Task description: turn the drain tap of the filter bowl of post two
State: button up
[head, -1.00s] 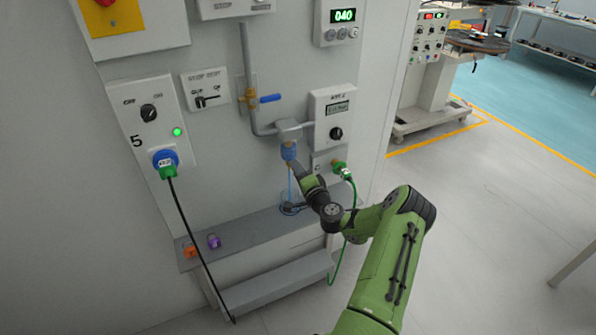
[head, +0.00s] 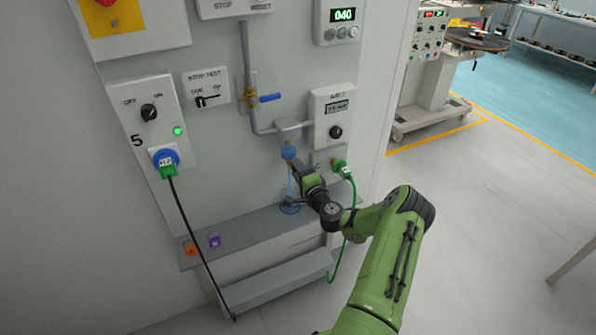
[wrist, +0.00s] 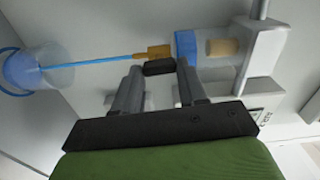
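The filter bowl (head: 288,152) is a small blue-banded bowl under the grey pipe on the wall panel. In the wrist view the bowl (wrist: 187,45) lies sideways, with a brass drain fitting (wrist: 153,52) at its end. The black tap handle (wrist: 158,67) sits between the fingertips of my gripper (wrist: 160,68), which appear to touch it on both sides. A thin blue line, like a stream, runs from the fitting into a clear cup with a blue base (wrist: 45,70). In the head view my gripper (head: 294,168) is just below the bowl and hides the tap.
The cup stands on a grey ledge (head: 240,235). An orange block (head: 190,249) and a purple block (head: 214,241) sit at its left. A blue-handled valve (head: 268,98) is above. A green plug and cable (head: 341,167) hang close right of my gripper.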

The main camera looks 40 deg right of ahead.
jog(key=o, duration=0.4)
jog(key=v, duration=1.5)
jog(key=shift+s+p, duration=0.35)
jog(key=shift+s, duration=0.05)
jog(key=shift+a, duration=0.2)
